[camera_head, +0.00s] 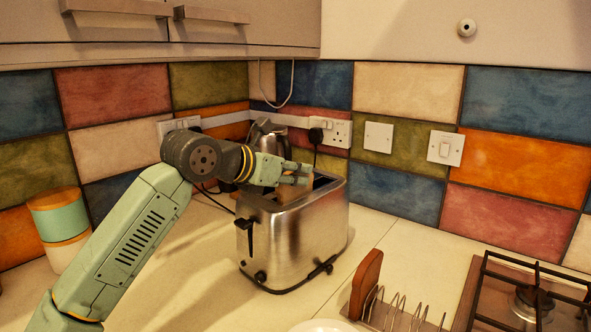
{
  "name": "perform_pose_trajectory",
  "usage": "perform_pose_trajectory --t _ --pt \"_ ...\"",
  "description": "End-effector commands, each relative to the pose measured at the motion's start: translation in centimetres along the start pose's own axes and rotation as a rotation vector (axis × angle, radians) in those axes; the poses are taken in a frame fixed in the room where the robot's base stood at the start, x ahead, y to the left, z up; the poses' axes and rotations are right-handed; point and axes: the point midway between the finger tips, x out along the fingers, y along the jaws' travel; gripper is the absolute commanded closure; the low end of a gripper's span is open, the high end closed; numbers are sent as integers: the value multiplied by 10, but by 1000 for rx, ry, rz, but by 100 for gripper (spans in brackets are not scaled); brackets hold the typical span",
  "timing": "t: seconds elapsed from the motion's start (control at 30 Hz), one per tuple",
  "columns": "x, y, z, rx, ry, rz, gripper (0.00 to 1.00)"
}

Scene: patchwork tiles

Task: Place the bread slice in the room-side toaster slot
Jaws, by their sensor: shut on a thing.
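The steel toaster (290,243) stands on the worktop, its lever end facing front left. My gripper (297,173) is over the toaster's open top, shut on the bread slice (293,181). Only a small tan part of the slice shows below the fingers; the gripper and the toaster's rim hide the rest. I cannot tell how deep the slice sits or which slot it is over.
A wire rack (398,312) with an upright reddish-brown slab (367,284) stands front right, beside the gas hob (520,300). A kettle (268,140) is behind the toaster. A teal-and-white canister (60,220) stands left. A dark cord lies around the toaster's foot.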

Motion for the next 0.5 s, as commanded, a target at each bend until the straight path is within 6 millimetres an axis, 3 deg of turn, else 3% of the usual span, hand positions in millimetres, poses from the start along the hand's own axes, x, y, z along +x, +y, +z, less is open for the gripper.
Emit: perform_pose_trajectory --t 0.33,0.37,0.5 --pt "2 0 -4 2 -1 1 96" --pt "1 0 -2 2 -1 1 85" --pt "1 0 -2 1 -1 1 76"
